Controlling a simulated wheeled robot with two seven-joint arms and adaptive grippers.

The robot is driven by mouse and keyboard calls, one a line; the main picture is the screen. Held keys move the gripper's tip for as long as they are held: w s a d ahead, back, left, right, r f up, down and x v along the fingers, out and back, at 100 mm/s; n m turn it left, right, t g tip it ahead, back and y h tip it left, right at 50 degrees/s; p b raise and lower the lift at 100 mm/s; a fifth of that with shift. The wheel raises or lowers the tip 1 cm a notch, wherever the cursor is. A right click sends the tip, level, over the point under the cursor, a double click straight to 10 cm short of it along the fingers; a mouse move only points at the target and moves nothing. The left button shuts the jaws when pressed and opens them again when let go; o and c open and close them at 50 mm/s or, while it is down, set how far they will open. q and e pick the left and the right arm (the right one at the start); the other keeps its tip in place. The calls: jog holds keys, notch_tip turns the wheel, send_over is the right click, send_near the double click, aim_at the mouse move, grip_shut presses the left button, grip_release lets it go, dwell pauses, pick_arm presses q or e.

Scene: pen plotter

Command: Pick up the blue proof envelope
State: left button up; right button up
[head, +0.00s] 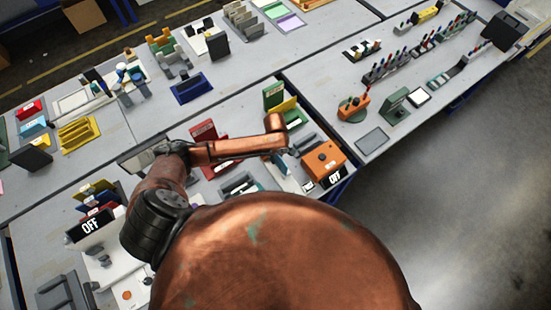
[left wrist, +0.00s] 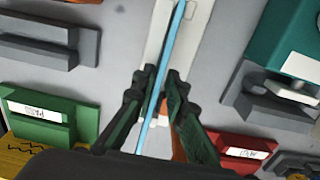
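The blue proof envelope (left wrist: 177,30) stands upright, seen nearly edge-on as a thin light-blue strip in the left wrist view. It rises from a pale holder (left wrist: 200,22). My left gripper (left wrist: 161,76) has its two dark fingers on either side of the strip. A small gap shows between the fingertips, and I see no clear grip on the envelope. In the head view my left arm reaches right over the middle table, and its wrist hides most of the gripper and the envelope. My right gripper is not in view.
A green labelled block (left wrist: 38,125) and a red one (left wrist: 245,150) stand near the fingers. A teal box (left wrist: 290,45) is to the right. An orange box (head: 323,160) with an OFF sign stands at the table's right end. Other tables hold several stands and racks.

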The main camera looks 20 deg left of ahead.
pick_arm(q)
jog(key=shift+c, duration=0.6)
grip_shut()
notch_tip(320, 180, up, 18)
dwell(0.7)
